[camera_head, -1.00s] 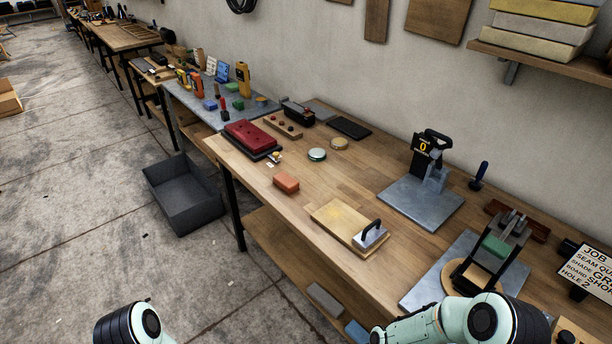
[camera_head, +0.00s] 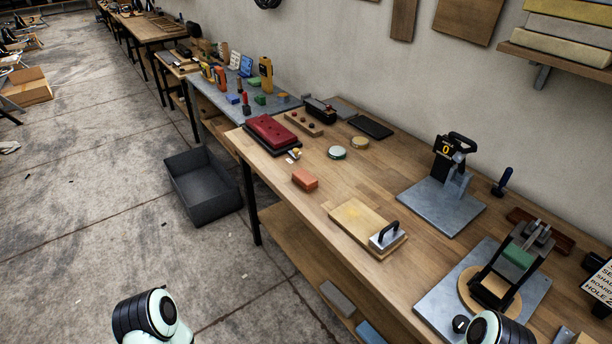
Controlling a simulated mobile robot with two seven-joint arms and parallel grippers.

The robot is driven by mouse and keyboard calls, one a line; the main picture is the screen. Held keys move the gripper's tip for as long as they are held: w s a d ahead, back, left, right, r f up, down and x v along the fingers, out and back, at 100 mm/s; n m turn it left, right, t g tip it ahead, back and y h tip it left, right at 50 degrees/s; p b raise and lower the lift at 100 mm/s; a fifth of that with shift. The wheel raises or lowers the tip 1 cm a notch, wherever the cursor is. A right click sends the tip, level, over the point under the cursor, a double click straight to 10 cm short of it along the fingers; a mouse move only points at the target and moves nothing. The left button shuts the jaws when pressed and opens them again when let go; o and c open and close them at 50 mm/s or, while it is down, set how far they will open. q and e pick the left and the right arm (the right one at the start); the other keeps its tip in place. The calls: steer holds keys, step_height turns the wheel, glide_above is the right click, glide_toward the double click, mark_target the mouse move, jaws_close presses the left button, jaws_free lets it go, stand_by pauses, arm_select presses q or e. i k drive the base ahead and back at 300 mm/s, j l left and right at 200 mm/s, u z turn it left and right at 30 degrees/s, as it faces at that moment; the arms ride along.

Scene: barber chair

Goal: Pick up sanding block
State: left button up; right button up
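A small orange-red block (camera_head: 305,179), which looks like the sanding block, lies flat on the wooden workbench (camera_head: 320,205) near its front edge. A tan board (camera_head: 356,222) lies to its right, with a metal tool with a black handle (camera_head: 386,236) on its near right end. Parts of my left and right arms show at the bottom of the head view, well apart from the block. Both grippers are outside the picture.
A dark red padded block (camera_head: 270,133), round tins (camera_head: 337,153) and a black press-like tool (camera_head: 456,165) on a metal plate stand on the bench. A grey bin (camera_head: 203,187) is on the floor at left. Bench top around the orange block is mostly clear.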

mark_target(307, 182)
steer(key=j+z, duration=0.1)
steer(key=z, duration=0.35)
steer(key=i+j+z, duration=0.1)
steer(key=z, duration=0.3)
steer(key=j+z, duration=0.15)
steer(key=z, duration=0.3)
steer(key=i+j+z, duration=0.1)
steer(key=j+z, duration=0.2)
steer(key=j, duration=0.2)
steer(key=j+z, duration=0.35)
steer(key=j, duration=0.15)
steer(key=j+z, duration=0.1)
steer(key=j, duration=0.45)
steer(key=k+j+z, duration=0.1)
steer(key=j, duration=0.4)
